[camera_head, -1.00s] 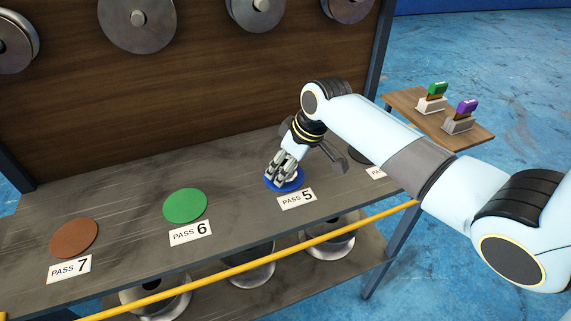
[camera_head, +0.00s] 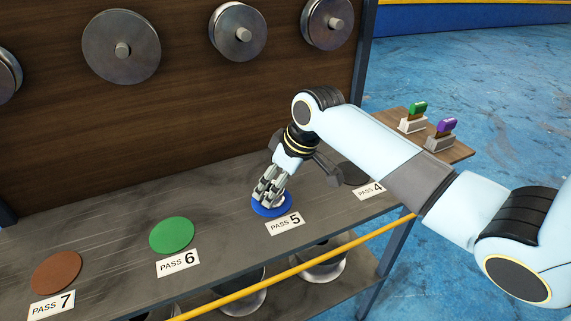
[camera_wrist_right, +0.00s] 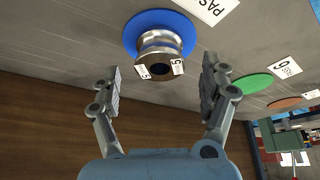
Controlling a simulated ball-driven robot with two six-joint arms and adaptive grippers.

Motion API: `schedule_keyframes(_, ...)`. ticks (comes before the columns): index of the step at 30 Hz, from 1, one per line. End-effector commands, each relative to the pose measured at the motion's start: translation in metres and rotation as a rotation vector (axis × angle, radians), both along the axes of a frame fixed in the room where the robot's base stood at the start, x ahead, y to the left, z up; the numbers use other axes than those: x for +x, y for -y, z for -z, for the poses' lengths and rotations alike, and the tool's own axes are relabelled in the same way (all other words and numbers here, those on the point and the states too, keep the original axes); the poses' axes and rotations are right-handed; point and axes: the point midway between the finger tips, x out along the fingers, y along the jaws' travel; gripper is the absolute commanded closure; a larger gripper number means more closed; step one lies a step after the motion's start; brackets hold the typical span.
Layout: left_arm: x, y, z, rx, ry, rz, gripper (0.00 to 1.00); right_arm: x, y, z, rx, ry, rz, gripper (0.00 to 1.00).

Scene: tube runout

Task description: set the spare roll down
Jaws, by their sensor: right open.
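The spare roll (camera_wrist_right: 160,42), a small metal spool with white labels, stands on the blue disc (camera_wrist_right: 133,33) in the right wrist view. The blue disc (camera_head: 260,212) also shows in the head view, behind the PASS 5 card (camera_head: 285,223). My right gripper (camera_wrist_right: 161,72) is open, with one finger on each side of the roll's near end and visible gaps between. In the head view the right gripper (camera_head: 268,190) points down over the blue disc and mostly hides the roll. My left gripper is not in view.
A green disc (camera_head: 172,235) and a brown disc (camera_head: 56,273) lie bare on the shelf to the left. A dark disc (camera_head: 352,174) is by PASS 4. A yellow bar (camera_head: 300,267) runs along the front. Large metal rolls (camera_head: 121,47) hang on the back board.

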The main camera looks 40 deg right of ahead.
Motion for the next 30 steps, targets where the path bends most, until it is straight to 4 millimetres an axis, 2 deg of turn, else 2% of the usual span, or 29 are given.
schedule_keyframes(1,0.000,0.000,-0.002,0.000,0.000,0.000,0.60,-0.004,0.003,-0.013,-0.005,0.004,-0.001,0.21)
schedule_keyframes(6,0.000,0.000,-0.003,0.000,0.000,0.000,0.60,-0.017,0.008,-0.047,-0.004,0.004,-0.001,0.21)
schedule_keyframes(12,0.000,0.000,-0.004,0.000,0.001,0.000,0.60,-0.028,0.011,-0.072,-0.002,0.001,0.000,0.21)
schedule_keyframes(17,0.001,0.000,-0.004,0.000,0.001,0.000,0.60,-0.030,0.011,-0.078,-0.001,-0.001,0.000,0.21)
schedule_keyframes(30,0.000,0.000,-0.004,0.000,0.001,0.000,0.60,-0.030,0.011,-0.077,0.000,-0.001,0.000,0.21)
